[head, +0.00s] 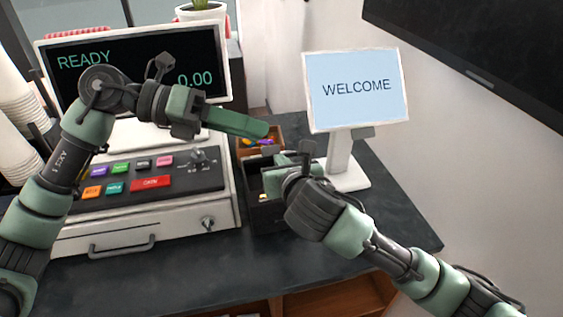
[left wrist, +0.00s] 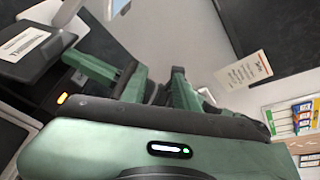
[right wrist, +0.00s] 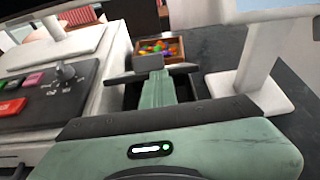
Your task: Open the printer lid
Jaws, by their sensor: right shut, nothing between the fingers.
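The printer (head: 262,216) is the black box between the cash register and the welcome screen; a small orange-yellow spot shows on it. My right gripper (head: 290,165) is shut and empty, over the printer's right side. In the right wrist view its closed fingers (right wrist: 166,92) meet a dark bar (right wrist: 121,77), which looks like the lid seen edge-on; how far it is raised is hard to tell. My left gripper (head: 262,129) is above the printer's back, pointing right. In the left wrist view its fingers (left wrist: 161,92) are apart with nothing clear between them.
The cash register (head: 150,232) stands left of the printer, with its display (head: 130,62) behind. The welcome screen (head: 355,88) stands close on the right. A wooden box of candies (right wrist: 160,50) is behind the printer.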

